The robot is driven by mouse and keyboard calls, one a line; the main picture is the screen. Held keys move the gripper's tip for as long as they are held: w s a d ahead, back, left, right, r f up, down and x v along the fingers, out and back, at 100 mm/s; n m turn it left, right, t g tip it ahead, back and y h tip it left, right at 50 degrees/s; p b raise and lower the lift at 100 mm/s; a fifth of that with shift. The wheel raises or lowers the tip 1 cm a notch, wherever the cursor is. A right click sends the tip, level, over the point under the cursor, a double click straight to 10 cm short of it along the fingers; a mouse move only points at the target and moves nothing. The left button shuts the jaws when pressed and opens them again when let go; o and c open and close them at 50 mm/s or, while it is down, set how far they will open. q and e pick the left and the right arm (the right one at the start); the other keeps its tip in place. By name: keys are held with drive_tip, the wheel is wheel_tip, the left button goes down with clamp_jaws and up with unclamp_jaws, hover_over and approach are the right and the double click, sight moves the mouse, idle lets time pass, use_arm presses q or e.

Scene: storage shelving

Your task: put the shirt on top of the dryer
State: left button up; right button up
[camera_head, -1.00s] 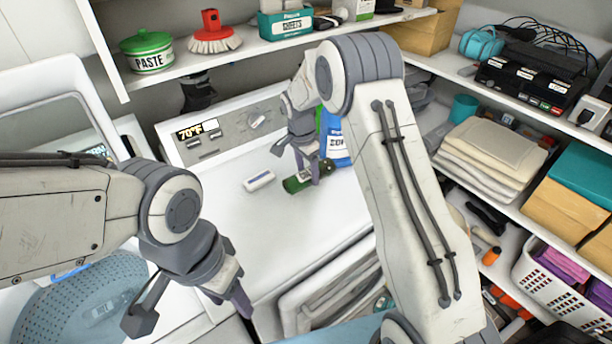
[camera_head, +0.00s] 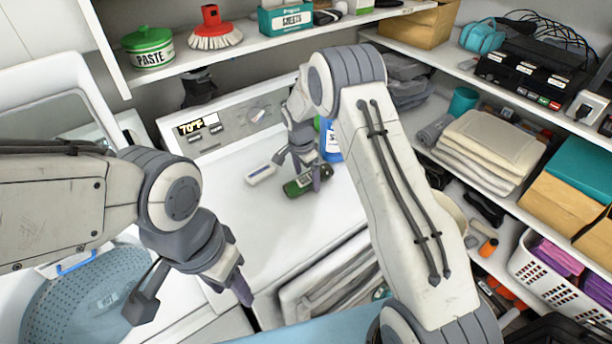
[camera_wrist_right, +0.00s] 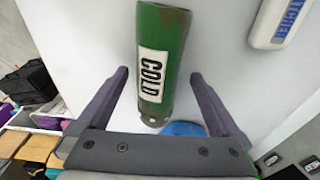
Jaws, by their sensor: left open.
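The dryer (camera_head: 230,170) is a white machine with a 70°F panel at its back. A green bottle (camera_head: 303,184) labelled COLD lies on its top; it also shows in the right wrist view (camera_wrist_right: 165,60). My right gripper (camera_head: 298,172) is open at this bottle, and in the right wrist view its fingers (camera_wrist_right: 158,75) stand either side of the bottle's near end with gaps. My left gripper (camera_head: 192,298) is open and empty in front of the dryer, left of centre. I cannot pick out the shirt for sure; grey folded cloth (camera_head: 405,85) lies right of the dryer.
Shelves at right hold folded beige cloths (camera_head: 485,145) and a white basket (camera_head: 545,275). The dryer top's left part is clear.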

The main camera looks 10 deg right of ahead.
sight(303, 177)
drive_tip(key=shift+r, duration=0.1)
wheel_tip(303, 177, up, 11)
drive_tip(key=a+b, duration=0.1)
drive_tip(key=b, duration=0.3)
drive_tip(key=s+a+r+n+y, duration=0.1)
drive_tip(key=s+a+r+n, duration=0.3)
drive_tip(key=s, duration=0.3)
drive_tip(key=s+a+r+n, duration=0.2)
drive_tip(key=s+a+n, duration=0.35)
drive_tip(key=s, duration=0.25)
drive_tip(key=s+a+f+n+y, duration=0.1)
drive_tip(key=s+n, duration=1)
drive_tip(key=s, duration=1.1)
drive_tip(key=shift+s+a+f+g, duration=0.15)
drive_tip(key=shift+s+f+g, duration=0.1)
drive_tip(key=shift+s+g, duration=0.1)
